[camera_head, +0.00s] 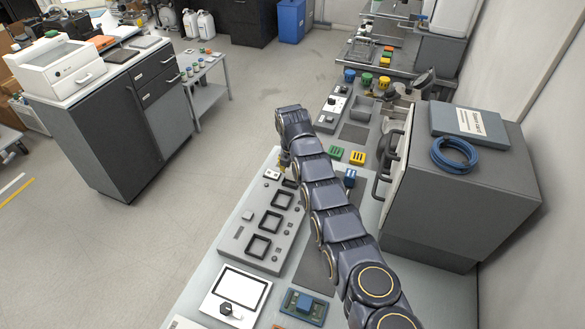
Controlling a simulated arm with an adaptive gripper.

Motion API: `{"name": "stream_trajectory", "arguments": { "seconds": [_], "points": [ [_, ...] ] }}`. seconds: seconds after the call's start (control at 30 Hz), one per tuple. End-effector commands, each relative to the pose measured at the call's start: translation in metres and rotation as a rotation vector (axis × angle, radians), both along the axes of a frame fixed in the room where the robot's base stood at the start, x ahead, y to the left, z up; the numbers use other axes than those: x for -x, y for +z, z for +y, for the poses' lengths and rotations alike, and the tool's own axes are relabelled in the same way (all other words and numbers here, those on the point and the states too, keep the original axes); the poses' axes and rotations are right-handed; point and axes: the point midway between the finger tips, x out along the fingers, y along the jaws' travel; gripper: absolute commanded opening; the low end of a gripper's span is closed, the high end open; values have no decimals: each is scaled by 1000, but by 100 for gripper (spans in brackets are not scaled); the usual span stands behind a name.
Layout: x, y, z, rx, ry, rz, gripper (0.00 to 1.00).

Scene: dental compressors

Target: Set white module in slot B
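A grey panel (240,232) on the bench has a row of black-framed square slots; the clear ones are a far slot (282,199), a middle slot (270,222) and a near slot (258,247). No slot letters are legible. A small white piece with dark marks (272,174) is at the panel's far end, left of my gripper; it looks like the white module, but I cannot be sure. My gripper (284,159) points down just above the panel's far end, mostly hidden by my arm. Whether its fingers are open or shut does not show.
Green (336,153), yellow (357,157) and blue (350,177) modules lie right of my arm. A large grey cabinet (440,200) with a handle and blue hose coil (454,155) stands at right. A white-screened device (236,294) and blue board (304,306) are at the near end.

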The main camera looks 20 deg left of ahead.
Motion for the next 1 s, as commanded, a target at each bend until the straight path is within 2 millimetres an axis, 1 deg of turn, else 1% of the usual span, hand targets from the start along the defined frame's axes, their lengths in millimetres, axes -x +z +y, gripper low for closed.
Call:
{"name": "stream_trajectory", "arguments": {
  "seconds": [0.17, 0.53, 1.0],
  "points": [
    [0, -1, 0, 0, 0, 0, 0],
    [0, -12, 1, -1, 1, 0, 0],
    [0, -13, 0, -1, 0, 0, 0]
  ]
}}
